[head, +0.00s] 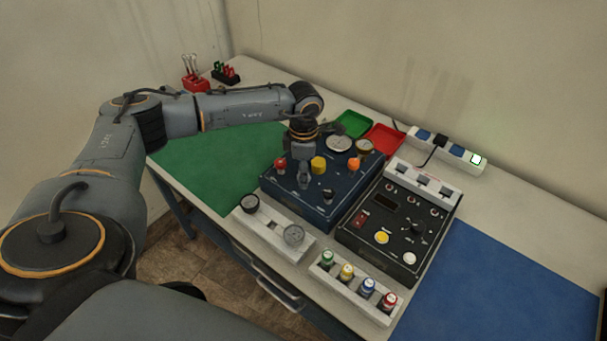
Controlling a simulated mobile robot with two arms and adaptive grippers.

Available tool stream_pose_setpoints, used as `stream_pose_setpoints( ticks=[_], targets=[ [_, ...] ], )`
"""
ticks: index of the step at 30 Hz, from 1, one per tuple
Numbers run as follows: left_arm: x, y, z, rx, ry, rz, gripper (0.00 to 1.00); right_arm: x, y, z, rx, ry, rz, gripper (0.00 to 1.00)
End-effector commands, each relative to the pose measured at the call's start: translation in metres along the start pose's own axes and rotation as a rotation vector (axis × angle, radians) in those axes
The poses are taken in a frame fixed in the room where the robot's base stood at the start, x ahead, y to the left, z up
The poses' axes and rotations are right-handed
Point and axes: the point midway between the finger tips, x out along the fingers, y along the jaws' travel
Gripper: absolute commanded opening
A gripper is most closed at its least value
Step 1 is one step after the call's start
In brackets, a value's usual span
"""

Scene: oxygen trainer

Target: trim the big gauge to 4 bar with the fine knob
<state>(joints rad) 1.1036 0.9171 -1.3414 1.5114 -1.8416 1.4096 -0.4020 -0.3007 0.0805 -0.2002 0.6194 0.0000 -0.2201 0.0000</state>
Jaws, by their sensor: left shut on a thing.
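The blue oxygen trainer box (283,196) sits on the table with its knobs facing up. The big gauge (340,144) is the larger pale dial at its back edge; its needle is too small to read. A smaller gauge (365,148) is to its right. My left gripper (304,181) points down at the box's top, between a red knob (280,163) and a yellow knob (319,164). It is shut on what appears to be the fine knob, which its fingers hide. An orange knob (354,163) and a black knob (327,195) are farther right. My right gripper is out of view.
A black control box (372,238) stands close on the right. A white holder with two round gauges (270,222) and a rack of coloured caps (335,283) lie in front. Green (353,124) and red (383,138) trays are behind. A blue mat (510,285) is clear.

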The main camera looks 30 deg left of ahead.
Motion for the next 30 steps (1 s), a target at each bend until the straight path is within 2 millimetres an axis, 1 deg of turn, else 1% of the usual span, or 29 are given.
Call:
stream_pose_setpoints(
  ticks=[1,15,24,30],
  targets=[
    [0.004,0.001,0.000,0.031,-0.002,0.002,0.01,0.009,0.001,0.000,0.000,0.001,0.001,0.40],
    [0.003,0.001,0.001,0.420,-0.002,0.004,0.01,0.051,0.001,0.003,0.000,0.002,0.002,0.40],
    [0.002,0.001,0.000,0.592,-0.002,0.003,0.01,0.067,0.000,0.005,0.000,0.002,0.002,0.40],
    [0.000,0.001,0.000,0.647,-0.001,0.003,0.01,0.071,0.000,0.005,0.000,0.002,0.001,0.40]
  ],
)
